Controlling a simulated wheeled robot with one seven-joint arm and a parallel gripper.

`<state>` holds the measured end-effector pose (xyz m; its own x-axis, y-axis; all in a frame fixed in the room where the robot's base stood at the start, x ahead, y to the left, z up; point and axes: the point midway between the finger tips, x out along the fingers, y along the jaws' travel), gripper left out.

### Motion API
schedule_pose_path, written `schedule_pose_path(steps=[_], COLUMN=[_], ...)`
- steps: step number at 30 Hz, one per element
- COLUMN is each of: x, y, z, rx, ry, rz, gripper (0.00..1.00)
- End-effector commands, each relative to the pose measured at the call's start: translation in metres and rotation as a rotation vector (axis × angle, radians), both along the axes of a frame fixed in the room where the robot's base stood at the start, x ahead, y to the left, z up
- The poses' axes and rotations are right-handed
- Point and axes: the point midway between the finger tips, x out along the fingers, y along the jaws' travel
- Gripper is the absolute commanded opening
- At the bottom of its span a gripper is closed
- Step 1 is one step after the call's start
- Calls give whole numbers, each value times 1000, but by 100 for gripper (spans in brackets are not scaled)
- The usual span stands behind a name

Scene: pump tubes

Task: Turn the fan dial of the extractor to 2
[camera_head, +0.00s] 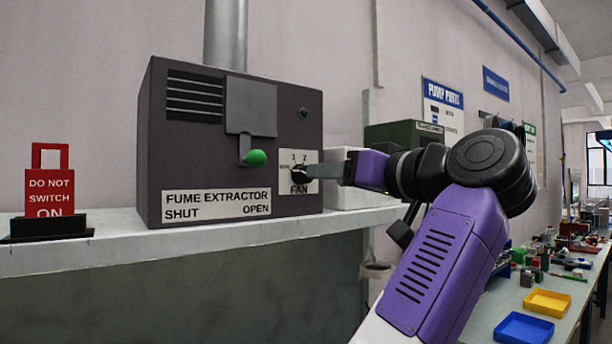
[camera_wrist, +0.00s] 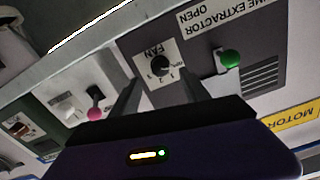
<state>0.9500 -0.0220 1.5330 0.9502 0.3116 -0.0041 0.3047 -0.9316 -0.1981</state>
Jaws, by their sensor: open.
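The fume extractor (camera_head: 230,120) is a dark grey box on a shelf. Its fan dial (camera_head: 298,173) is a black knob on a white plate with marks 1 and 2 at the top. The dial shows upside down in the wrist view (camera_wrist: 160,66); I cannot tell which mark it points to. My gripper (camera_head: 311,172) reaches in from the right, with its fingertips at or just in front of the dial. In the wrist view my gripper (camera_wrist: 159,82) is open, its fingers either side of the dial; contact is not clear.
A lever with a green knob (camera_head: 256,158) is left of the dial, above the SHUT and OPEN label. A red DO NOT SWITCH ON sign (camera_head: 49,190) stands at far left. A pink-knobbed lever (camera_wrist: 95,114) is nearby. A white box (camera_head: 345,190) stands right of the extractor.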

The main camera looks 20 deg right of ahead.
Motion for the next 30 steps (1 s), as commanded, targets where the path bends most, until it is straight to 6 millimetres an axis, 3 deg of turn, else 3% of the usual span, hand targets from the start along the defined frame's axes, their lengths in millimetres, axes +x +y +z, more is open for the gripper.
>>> schedule_pose_path(steps=[15,26,27,30], x=[64,71,71,71], y=[21,23,23,23], z=[2,1,1,1], rx=[0,-2,-2,-2], ry=[-2,-4,-4,-4], rz=[0,-3,-3,-3], gripper=[54,54,52,32])
